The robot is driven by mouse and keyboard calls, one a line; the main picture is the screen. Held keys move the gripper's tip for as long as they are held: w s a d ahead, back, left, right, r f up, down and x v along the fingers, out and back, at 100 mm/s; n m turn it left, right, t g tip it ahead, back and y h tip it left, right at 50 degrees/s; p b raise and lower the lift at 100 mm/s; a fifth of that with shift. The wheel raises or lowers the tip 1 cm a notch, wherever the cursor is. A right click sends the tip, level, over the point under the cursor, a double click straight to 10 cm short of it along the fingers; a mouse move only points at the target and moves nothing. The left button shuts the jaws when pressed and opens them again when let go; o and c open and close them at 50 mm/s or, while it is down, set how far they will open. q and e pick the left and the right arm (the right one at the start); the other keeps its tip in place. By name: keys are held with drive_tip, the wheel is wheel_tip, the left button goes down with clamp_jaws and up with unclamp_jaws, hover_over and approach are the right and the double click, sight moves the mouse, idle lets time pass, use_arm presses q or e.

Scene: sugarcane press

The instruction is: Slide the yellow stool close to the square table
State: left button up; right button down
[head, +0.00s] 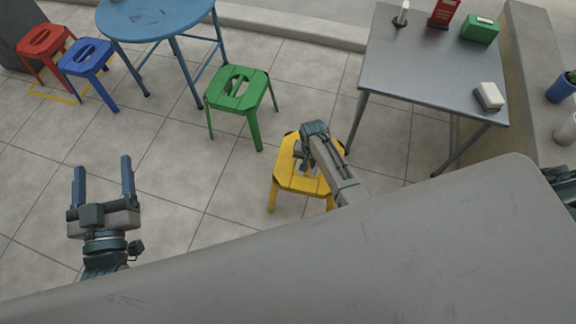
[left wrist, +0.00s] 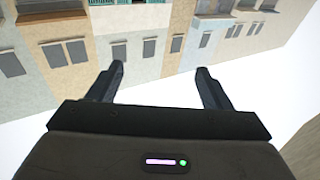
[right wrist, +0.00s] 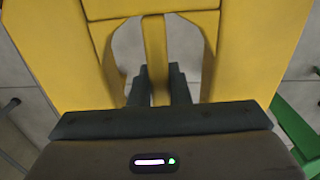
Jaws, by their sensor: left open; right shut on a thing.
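The yellow stool (head: 290,178) stands on the tiled floor, just left of and in front of the square grey table (head: 425,75). My right gripper (head: 303,165) reaches over the stool's seat from the right and hides part of it. In the right wrist view the fingers (right wrist: 158,85) are closed on the narrow yellow bar in the seat's handle opening; the stool's seat (right wrist: 60,50) also fills that view. My left gripper (head: 103,180) is open and empty in the air at the left, fingers pointing away. Its fingers (left wrist: 157,85) show only building fronts and sky beyond.
A green stool (head: 240,95) stands left of the yellow one. A blue round table (head: 150,20), a blue stool (head: 87,60) and a red stool (head: 45,42) are at the upper left. A grey surface (head: 350,260) crosses the foreground. The square table holds several small items.

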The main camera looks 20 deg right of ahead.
drive_tip(key=shift+s+d+p, duration=0.65)
drive_tip(key=shift+d+p, duration=0.05)
drive_tip(key=shift+d, duration=0.3)
drive_tip(key=shift+s+d+p, duration=0.6)
drive_tip(key=shift+d+p, duration=0.05)
drive_tip(key=shift+d, duration=0.3)
use_arm(q)
drive_tip(key=s+f+g, duration=0.4)
drive_tip(key=f, duration=0.3)
drive_tip(key=s+d+f+g, duration=0.1)
drive_tip(key=s+f+g, duration=0.3)
drive_tip(key=f, duration=0.3)
drive_tip(key=shift+s+d+g, duration=0.25)
drive_tip(key=shift+d+g, duration=0.05)
drive_tip(key=shift+g, duration=0.5)
use_arm(e)
drive_tip(key=shift+d, duration=0.1)
drive_tip(key=shift+s+d+r+p, duration=0.1)
drive_tip(key=shift+s+d+p, duration=0.7)
drive_tip(key=shift+d, duration=0.25)
use_arm(q)
drive_tip(key=shift+r+p, duration=1.7)
drive_tip(key=shift+r, duration=0.8)
use_arm(e)
drive_tip(key=s+d, duration=0.5)
drive_tip(key=d, duration=0.2)
drive_tip(key=shift+d, duration=0.4)
